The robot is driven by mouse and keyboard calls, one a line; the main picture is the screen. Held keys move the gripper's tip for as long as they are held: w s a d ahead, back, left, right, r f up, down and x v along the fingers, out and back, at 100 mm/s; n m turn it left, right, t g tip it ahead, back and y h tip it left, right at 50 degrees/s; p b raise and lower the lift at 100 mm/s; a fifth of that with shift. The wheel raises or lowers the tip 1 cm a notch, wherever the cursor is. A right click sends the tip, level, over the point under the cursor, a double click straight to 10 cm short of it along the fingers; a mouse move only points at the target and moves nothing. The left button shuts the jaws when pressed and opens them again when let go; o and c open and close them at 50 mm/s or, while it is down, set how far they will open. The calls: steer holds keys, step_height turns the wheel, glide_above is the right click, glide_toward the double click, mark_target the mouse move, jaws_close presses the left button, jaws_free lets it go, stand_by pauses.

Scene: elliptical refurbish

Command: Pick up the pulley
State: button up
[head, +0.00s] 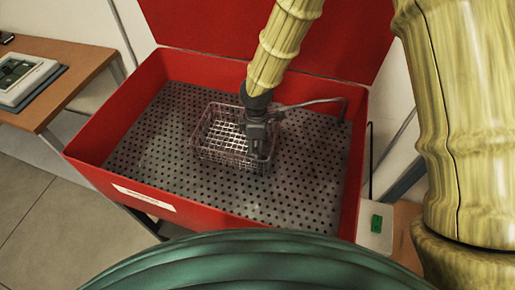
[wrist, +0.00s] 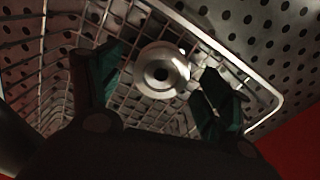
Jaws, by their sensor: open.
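The pulley (wrist: 162,72) is a round, shiny silver metal piece with a dark centre hole, seen in the wrist view. It lies in the wire basket (wrist: 262,92), between and beyond my two fingertips. My gripper (wrist: 158,88) is open, with one green-padded finger on each side of the pulley. No contact between fingers and pulley shows. In the head view my gripper (head: 258,152) points down into the right part of the basket (head: 200,150). The pulley cannot be made out there.
The basket stands on the perforated metal floor (head: 140,150) of a red parts washer (head: 110,120) with raised walls and an open lid. A hose (head: 325,100) bends near the basket's back right. A wooden table (head: 70,55) stands at the left. The perforated floor around the basket is mostly clear.

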steer(key=shift+f, duration=0.7)
steer(key=c, duration=1.2)
